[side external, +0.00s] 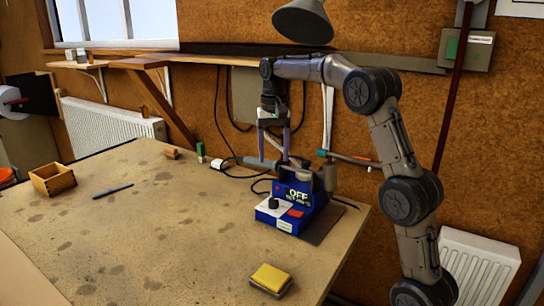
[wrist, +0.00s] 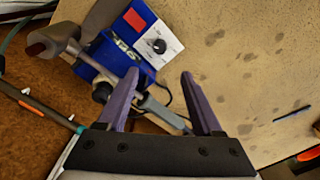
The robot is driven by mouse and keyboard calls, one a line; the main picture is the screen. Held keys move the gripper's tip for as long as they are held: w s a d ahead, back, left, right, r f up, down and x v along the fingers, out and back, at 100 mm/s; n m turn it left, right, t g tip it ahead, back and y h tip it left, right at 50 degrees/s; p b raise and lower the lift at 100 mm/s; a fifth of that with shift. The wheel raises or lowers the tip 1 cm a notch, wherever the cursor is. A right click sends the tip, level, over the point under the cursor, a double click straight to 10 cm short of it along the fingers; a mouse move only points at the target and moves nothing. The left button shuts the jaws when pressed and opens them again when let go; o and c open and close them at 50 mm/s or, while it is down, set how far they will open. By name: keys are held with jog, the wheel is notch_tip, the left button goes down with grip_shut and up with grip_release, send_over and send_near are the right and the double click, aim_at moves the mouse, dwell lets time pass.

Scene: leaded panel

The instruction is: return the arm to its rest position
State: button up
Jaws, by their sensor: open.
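My gripper (side external: 274,157) is open, with its purple fingers pointing down above the back of the workbench (side external: 150,230). In the wrist view its two fingertips (wrist: 160,75) are spread apart. The grey handle of a soldering iron (side external: 260,163) lies below and between the fingers; it also shows in the wrist view (wrist: 160,108), and I cannot tell how much gap there is. The iron leans at the blue soldering station (side external: 292,207), whose display reads OFF. The station also shows in the wrist view (wrist: 136,32).
A yellow sponge (side external: 271,277) lies at the front edge. A wooden box (side external: 52,179), a dark pen-like tool (side external: 112,191) and a small green-topped bottle (side external: 200,152) stand or lie leftward. A lamp (side external: 303,22) hangs above my arm. The bench's middle is mostly clear.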

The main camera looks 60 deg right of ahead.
jog(key=s+a+r+n+t, duration=0.1)
jog(key=s+a+r, duration=0.2)
jog(key=a+r, duration=0.35)
jog(key=s+a+r+n+t, duration=0.2)
jog(key=s+a+r+n, duration=0.1)
jog(key=s+a, duration=0.65)
jog(key=s+a+f+n+t, duration=0.2)
jog(key=s+f+n, duration=0.4)
jog(key=s+f, duration=0.7)
jog(key=shift+s+a+t, duration=0.3)
jog(key=shift+s+a, duration=0.1)
jog(key=shift+s, duration=0.2)
